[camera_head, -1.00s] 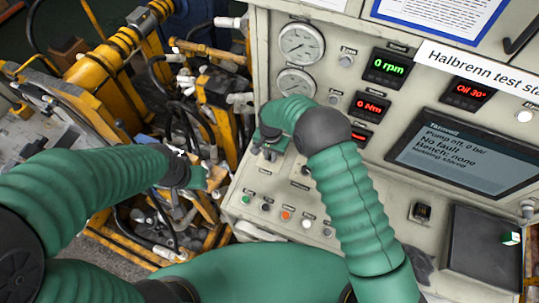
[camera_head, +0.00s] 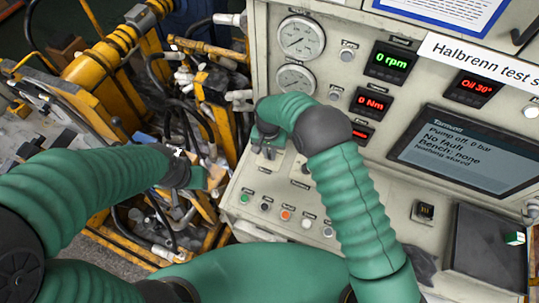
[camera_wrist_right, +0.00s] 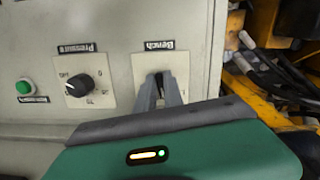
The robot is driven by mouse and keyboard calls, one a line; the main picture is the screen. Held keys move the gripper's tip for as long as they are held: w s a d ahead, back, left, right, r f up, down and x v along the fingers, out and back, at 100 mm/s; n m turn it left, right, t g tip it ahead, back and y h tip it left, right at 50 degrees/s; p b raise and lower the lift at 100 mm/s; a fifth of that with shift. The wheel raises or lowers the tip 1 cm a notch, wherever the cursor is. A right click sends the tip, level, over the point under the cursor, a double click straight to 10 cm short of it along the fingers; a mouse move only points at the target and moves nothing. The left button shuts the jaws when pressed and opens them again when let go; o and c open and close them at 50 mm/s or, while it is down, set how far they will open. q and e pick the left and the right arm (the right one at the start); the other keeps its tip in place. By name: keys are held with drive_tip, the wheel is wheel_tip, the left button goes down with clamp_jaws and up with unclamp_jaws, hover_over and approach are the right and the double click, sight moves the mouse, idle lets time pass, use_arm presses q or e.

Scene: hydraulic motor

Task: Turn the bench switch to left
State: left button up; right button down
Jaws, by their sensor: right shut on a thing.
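The bench switch (camera_wrist_right: 160,80) is a dark knob on a pale square plate under an upside-down "Bench" label in the right wrist view. The grey fingers of my right gripper (camera_wrist_right: 161,92) are shut on it, one on each side. They hide part of the knob, so its exact angle is hard to read. In the head view my right gripper (camera_head: 267,143) is at the left end of the panel and covers the switch. My left gripper (camera_head: 197,178) hangs left of the panel, away from the switch. Its fingers are too unclear to read.
A pressure knob (camera_wrist_right: 79,83) and a green button (camera_wrist_right: 25,87) sit beside the switch. The console has gauges (camera_head: 301,37), a row of buttons (camera_head: 286,215) and a screen (camera_head: 465,150) reading "Pump off, 0 bar", "No fault", "Bench: none". Yellow machinery with hoses (camera_head: 120,60) stands at the left.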

drive_tip(key=n+b, duration=0.2)
drive_tip(key=n, duration=0.1)
drive_tip(key=shift+f, duration=0.3)
drive_tip(key=shift+r+n+h+b, duration=0.1)
drive_tip(key=shift+n+h+b, duration=0.4)
drive_tip(key=shift+n+b, duration=0.95)
drive_tip(key=shift+n+p, duration=0.45)
drive_tip(key=shift+n, duration=0.1)
drive_tip(key=c, duration=1.5)
unclamp_jaws()
drive_tip(key=shift+o, duration=0.2)
drive_tip(key=shift+d, duration=0.1)
drive_tip(key=shift+s, duration=0.1)
